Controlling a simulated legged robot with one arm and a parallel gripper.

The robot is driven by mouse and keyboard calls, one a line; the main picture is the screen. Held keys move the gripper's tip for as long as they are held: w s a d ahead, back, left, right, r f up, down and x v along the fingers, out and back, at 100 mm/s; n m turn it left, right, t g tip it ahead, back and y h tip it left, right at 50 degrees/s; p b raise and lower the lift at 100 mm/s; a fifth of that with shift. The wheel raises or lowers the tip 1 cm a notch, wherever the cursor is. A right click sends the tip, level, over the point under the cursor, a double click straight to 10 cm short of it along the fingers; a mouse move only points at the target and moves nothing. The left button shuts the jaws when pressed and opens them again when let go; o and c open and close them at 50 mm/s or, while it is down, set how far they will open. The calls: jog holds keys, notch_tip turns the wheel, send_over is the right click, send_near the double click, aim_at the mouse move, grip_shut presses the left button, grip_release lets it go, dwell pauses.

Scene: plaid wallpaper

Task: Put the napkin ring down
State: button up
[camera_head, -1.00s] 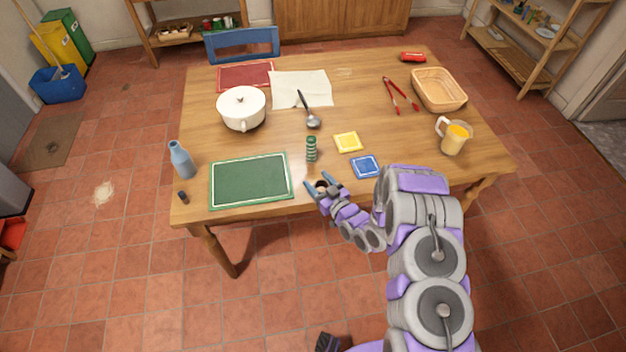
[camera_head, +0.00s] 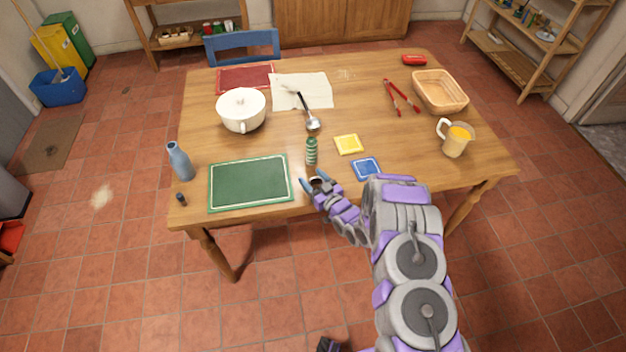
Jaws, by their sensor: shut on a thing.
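My gripper (camera_head: 312,180) is at the near edge of the wooden table (camera_head: 350,92), right of the green placemat and just below a small green striped bottle. It is shut on the napkin ring (camera_head: 317,181), a small brownish ring that shows between the blue fingers. The fingers partly hide the ring. I cannot tell whether the ring touches the tabletop or is held just above it.
The green placemat (camera_head: 250,183) lies left of the gripper. The green striped bottle (camera_head: 311,151) stands close behind it. A blue coaster (camera_head: 366,169) and a yellow coaster (camera_head: 348,144) lie to the right. A ladle (camera_head: 312,124) and a white pot (camera_head: 241,111) are farther back.

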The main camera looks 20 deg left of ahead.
jog(key=shift+f, duration=0.2)
jog(key=o, duration=1)
jog(key=p+v, duration=0.3)
jog(key=v, duration=1.4)
jog(key=shift+s+d+r+p, duration=0.1)
jog(key=shift+s+r+p, duration=0.15)
jog(key=shift+p, duration=0.15)
